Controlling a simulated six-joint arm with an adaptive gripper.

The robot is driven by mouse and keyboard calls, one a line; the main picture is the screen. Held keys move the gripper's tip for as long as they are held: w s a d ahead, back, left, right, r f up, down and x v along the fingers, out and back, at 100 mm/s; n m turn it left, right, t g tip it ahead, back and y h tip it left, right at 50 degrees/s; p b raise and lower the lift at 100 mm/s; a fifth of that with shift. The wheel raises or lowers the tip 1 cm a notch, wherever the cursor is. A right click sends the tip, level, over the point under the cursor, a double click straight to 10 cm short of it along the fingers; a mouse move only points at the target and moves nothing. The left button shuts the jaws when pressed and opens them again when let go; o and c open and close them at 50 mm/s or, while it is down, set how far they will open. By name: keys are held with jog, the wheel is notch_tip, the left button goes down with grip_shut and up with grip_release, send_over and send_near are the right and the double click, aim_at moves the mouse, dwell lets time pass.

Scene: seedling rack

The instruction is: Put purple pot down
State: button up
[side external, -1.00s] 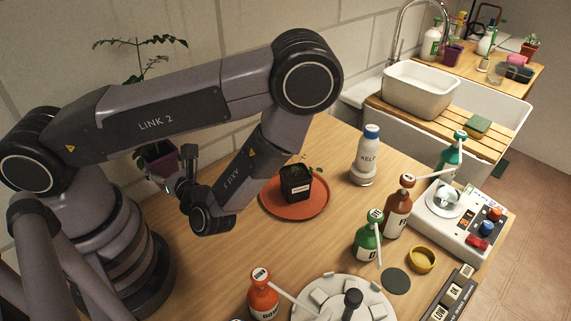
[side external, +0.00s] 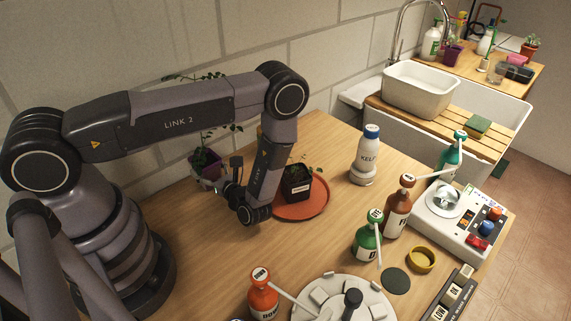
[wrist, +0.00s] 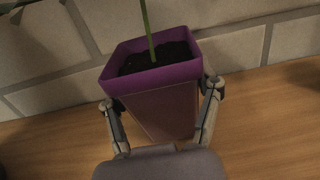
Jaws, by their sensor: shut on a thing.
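The purple pot (side external: 205,164) holds dark soil and a tall leafy seedling. It is in my gripper (side external: 222,180), near the wall at the back left of the table. In the wrist view the purple pot (wrist: 155,90) sits between both fingers of my gripper (wrist: 160,108), which touch its sides. The pot looks upright. Its base is partly hidden, so I cannot tell whether it touches the table.
A black pot (side external: 297,182) with a small seedling stands on an orange saucer (side external: 309,211), right of my gripper. A white KELP bottle (side external: 365,158) and several coloured bottles stand farther right. Bare wood (side external: 205,250) lies in front.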

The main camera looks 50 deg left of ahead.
jog(key=shift+f, duration=0.15)
jog(key=o, duration=1.2)
